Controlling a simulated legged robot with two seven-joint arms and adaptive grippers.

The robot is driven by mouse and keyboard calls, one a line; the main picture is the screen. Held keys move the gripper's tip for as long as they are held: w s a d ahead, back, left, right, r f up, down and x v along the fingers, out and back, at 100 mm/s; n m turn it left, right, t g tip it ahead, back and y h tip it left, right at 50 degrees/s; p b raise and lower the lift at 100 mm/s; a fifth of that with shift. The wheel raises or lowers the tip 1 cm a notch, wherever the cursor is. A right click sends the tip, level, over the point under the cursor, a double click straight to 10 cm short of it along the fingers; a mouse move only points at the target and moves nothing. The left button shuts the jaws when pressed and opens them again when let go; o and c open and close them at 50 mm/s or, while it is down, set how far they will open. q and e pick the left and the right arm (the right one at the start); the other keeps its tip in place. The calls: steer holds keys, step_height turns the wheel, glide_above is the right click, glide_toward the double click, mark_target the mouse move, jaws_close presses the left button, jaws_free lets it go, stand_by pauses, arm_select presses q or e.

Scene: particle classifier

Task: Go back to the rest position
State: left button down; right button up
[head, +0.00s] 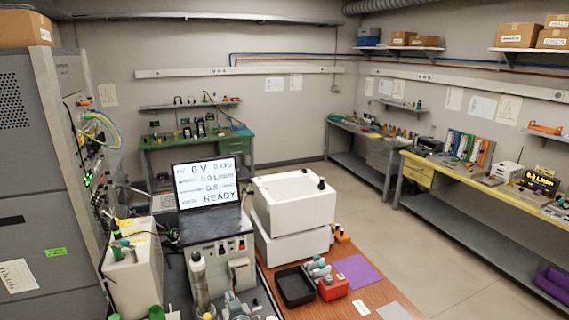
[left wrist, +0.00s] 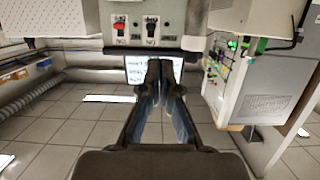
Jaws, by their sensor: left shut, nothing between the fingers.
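My left gripper (head: 236,300) is low in the head view, at the bottom edge in front of the particle classifier (head: 215,258). Only a small part of it shows there. In the left wrist view my left gripper (left wrist: 160,68) has its two dark fingers together and empty. The fingertips overlap the lit screen (left wrist: 140,75) behind them, and that view looks upside down. In the head view the screen (head: 207,185) reads READY. My right gripper is not in view.
A white box (head: 292,203) stands right of the classifier. A black tray (head: 294,286), a red holder (head: 333,287) and a purple mat (head: 358,271) lie on the brown table. A grey cabinet (head: 35,180) stands at left. The floor (head: 400,240) at right is clear.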

arm_select(q)
steer(key=s+a+f+m+g+h, duration=0.1)
steer(key=s+a+f+g, duration=0.15)
steer(key=s+f, duration=0.75)
steer(key=s+a+f+m+g+h, duration=0.1)
steer(key=s+a+f+g+h, duration=0.15)
steer(key=s+f, duration=0.75)
steer(key=s+d+f+m+g+h, duration=0.1)
steer(key=s+f+m+g, duration=0.15)
steer(key=s, duration=0.95)
steer(key=s+d+f+m+g+h, duration=0.1)
steer(key=s+f+m+g, duration=0.15)
steer(key=s, duration=0.95)
step_height(320, 180, down, 27)
steer(key=s+g, duration=0.2)
steer(key=s+a+f+g+b, duration=0.1)
steer(key=s+a+f, duration=0.2)
steer(key=s+f, duration=1.3)
steer(key=shift+s+a+f+b, duration=0.2)
steer(key=shift+s+f+b, duration=0.15)
steer(key=shift+s, duration=0.45)
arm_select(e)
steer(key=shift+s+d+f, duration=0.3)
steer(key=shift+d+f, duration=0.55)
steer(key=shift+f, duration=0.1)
